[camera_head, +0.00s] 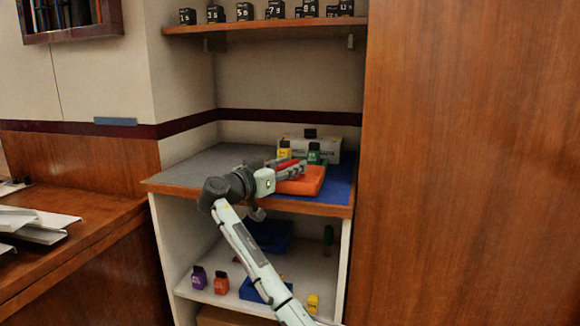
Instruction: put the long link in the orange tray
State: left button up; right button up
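The orange tray (311,183) sits on the middle shelf, on a blue mat, near the front edge. My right gripper (296,170) reaches in from the front and lies over the left part of the tray. Its fingers are small and seen from the side, so I cannot tell whether they are open or shut. A small red piece (287,163) shows right behind the fingers; I cannot tell whether it is the long link or whether the gripper touches it. No other piece can be made out as the long link. My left gripper is not in view.
A yellow block (284,150), a green block (314,154) and a pale box (325,144) stand behind the tray. The grey left part of the shelf (205,165) is clear. Numbered dark blocks line the upper shelf (270,27). Purple (198,278) and orange (221,283) blocks stand below.

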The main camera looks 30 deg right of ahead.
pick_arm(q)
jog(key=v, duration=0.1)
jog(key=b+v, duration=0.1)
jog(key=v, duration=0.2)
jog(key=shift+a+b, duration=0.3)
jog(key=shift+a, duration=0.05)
pick_arm(e)
jog(key=v, duration=1.2)
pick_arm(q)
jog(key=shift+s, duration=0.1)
pick_arm(e)
jog(key=shift+w+f, duration=0.1)
